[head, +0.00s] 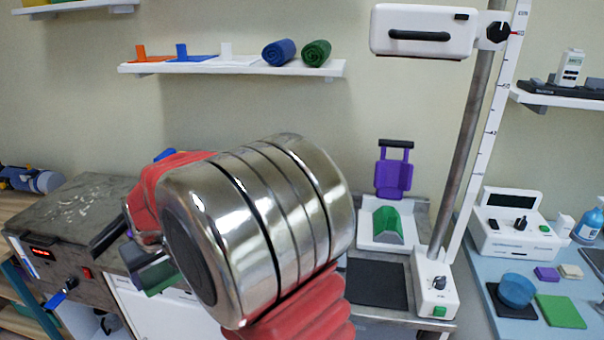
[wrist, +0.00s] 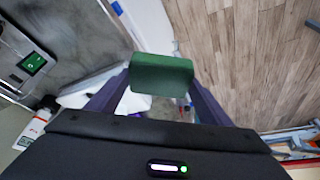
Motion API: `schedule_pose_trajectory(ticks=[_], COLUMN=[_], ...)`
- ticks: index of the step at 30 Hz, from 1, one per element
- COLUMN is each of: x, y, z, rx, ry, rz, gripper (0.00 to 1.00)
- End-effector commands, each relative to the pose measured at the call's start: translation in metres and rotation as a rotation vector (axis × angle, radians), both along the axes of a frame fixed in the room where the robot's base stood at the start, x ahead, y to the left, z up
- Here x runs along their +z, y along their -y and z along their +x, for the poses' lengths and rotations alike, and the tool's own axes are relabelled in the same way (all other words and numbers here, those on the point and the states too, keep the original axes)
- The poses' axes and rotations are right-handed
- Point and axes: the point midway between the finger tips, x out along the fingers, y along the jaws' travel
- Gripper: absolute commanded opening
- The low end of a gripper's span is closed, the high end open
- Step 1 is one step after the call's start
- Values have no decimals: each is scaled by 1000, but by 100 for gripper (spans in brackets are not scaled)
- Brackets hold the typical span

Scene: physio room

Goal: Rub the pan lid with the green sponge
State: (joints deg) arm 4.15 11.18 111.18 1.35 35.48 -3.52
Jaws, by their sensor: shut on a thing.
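The green sponge (wrist: 161,74) is a thick dark green block in the wrist view. It is held between the two dark purple fingers of my gripper (wrist: 160,84), which is shut on it. In the head view my gripper (head: 132,248) is at the left, partly behind my large metal arm link, and a bit of the green sponge (head: 160,281) shows below it. The sponge is in the air, over or near the front of the grey metal-topped unit.
The grey metal-topped unit (head: 84,212) stands at the left. A white stand with a pole (head: 435,283) and a black pad (head: 375,283) are right of my arm.

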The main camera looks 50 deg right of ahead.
Motion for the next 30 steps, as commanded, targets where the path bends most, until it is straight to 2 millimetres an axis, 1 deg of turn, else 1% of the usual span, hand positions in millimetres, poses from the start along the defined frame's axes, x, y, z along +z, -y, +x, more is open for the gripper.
schedule_pose_trajectory(ticks=[1,5,6,7,11,12,14,15,17,21,23,24,30], x=[5,18,22,25,40,44,51,56,63,79,86,91,114], y=[17,63,78,89,138,153,175,190,213,265,287,301,370], z=[4,10,12,12,12,11,9,7,3,-10,-18,-23,-56], rx=[-16,-48,-58,-65,-93,-101,-112,-120,-131,-155,-165,-170,-196], ry=[0,-7,-9,-10,-15,-15,-16,-16,-17,-15,-14,-12,-4], rz=[-2,-3,-4,-5,-4,-4,-2,-3,-2,0,2,3,3], gripper=[55,55,55,55,55,55,55,55,55,55,55,55,55])
